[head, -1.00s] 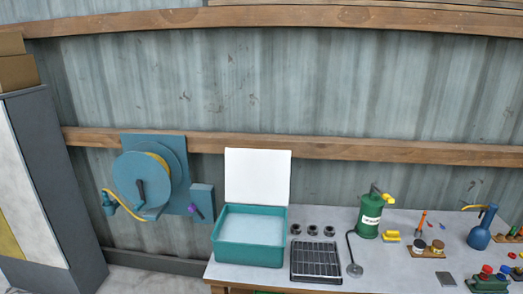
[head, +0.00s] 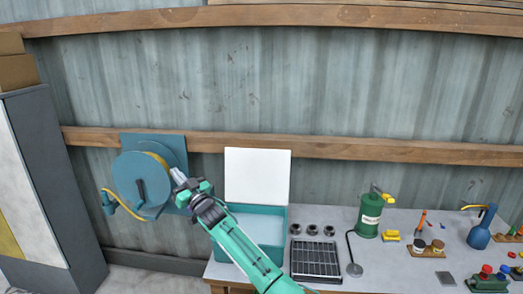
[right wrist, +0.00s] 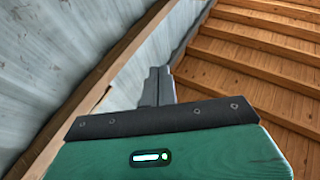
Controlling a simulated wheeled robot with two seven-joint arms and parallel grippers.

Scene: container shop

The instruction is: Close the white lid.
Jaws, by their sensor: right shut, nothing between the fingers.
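The white lid (head: 257,174) stands upright, open, at the back edge of the teal box (head: 277,213) on the left end of the workbench. My left gripper is not in view.
A blue hose reel (head: 140,180) hangs on the wall at left. On the bench (head: 330,218), a black slotted tray (head: 316,260), several dark rings, a thin metal stand and a green canister (head: 370,216) sit right of the box. A grey cabinet (head: 45,185) stands far left.

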